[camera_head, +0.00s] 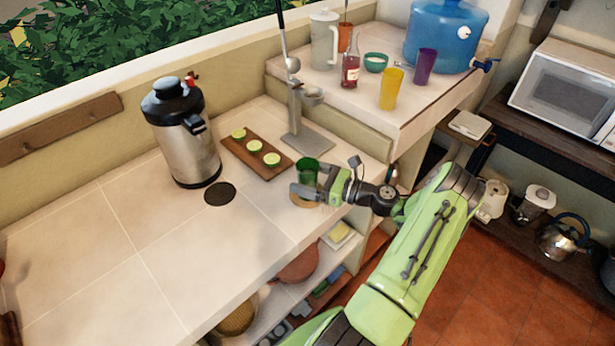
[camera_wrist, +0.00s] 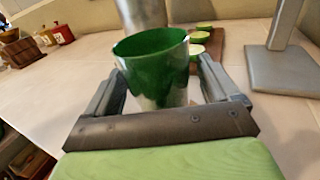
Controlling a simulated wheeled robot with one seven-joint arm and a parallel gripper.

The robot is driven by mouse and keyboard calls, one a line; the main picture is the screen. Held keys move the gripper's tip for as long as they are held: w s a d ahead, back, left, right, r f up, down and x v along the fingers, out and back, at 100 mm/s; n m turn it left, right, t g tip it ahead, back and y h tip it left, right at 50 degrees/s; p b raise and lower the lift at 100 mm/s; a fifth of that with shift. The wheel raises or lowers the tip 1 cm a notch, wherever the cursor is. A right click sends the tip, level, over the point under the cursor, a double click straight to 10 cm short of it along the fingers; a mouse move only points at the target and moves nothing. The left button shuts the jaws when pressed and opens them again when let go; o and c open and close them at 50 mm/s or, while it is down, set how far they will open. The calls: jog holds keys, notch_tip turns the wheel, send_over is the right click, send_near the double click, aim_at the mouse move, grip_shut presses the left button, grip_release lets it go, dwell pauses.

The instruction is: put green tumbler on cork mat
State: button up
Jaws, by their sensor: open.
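The green tumbler (camera_head: 308,168) stands upright at the counter's right part, near its front edge. In the wrist view the tumbler (camera_wrist: 155,70) is between the two fingers, its open rim up. My gripper (camera_head: 305,191) is open around it, and the fingers (camera_wrist: 163,88) lie on either side. A round tan disc, which looks like the cork mat (camera_head: 296,202), shows at the tumbler's foot. The tumbler appears to stand on it, but the fingers hide most of the contact.
A wooden board (camera_head: 243,155) with lime slices lies behind the tumbler, beside a grey metal press (camera_head: 306,138). A steel urn (camera_head: 184,140) and a dark round disc (camera_head: 219,194) are to the left. The front-left counter is clear. A raised ledge holds a yellow cup (camera_head: 391,90).

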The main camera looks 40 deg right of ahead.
jog(key=v, duration=1.2)
